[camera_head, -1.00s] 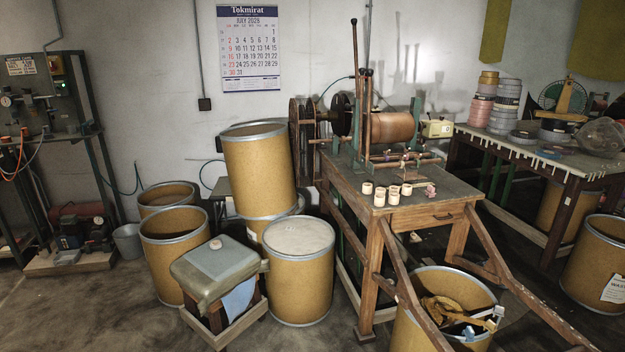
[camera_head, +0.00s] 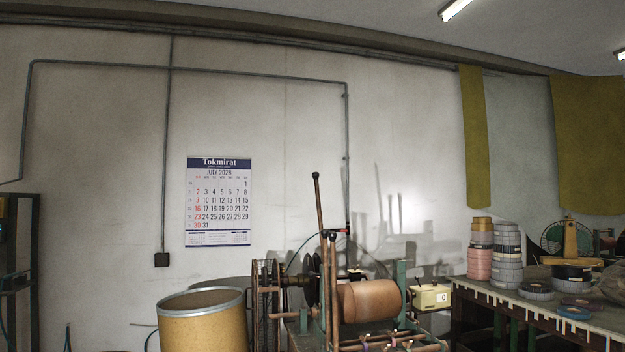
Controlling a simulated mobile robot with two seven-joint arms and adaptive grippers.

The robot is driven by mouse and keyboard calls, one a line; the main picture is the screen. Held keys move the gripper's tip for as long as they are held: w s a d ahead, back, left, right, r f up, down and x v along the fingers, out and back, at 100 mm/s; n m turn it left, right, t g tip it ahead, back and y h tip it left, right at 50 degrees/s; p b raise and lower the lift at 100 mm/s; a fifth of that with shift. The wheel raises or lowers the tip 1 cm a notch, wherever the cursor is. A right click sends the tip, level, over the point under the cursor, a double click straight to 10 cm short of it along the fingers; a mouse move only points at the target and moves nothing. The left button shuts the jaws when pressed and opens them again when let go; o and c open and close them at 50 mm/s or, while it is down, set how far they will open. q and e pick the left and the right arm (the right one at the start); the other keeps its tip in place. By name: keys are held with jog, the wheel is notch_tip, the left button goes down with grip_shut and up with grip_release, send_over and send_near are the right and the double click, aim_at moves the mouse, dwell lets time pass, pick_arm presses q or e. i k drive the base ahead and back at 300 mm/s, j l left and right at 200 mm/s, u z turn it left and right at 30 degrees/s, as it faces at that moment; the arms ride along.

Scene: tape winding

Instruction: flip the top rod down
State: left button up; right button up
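The winding machine stands at the lower middle with a brown roll (camera_head: 370,300) on it. A tall rod (camera_head: 319,215) with a dark knob at its top rises nearly upright from the machine, leaning slightly. Two shorter rods (camera_head: 329,270) with dark knobs stand close beside its lower part. The machine's lower part and most of its table are cut off by the bottom edge. Neither of my grippers is in view.
A tan drum (camera_head: 203,322) stands left of the machine. On the right, a table (camera_head: 535,305) holds stacked tape rolls (camera_head: 507,258) and a green fan (camera_head: 556,236). A calendar (camera_head: 218,202) hangs on the wall. A cream box (camera_head: 430,298) sits right of the roll.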

aim_at(315, 174)
jog(key=k, duration=0.4)
jog(key=i+j+u, duration=0.35)
jog(key=i, duration=0.95)
jog(key=i+l+u, duration=0.1)
jog(key=i+u, duration=0.25)
jog(key=i, duration=0.9)
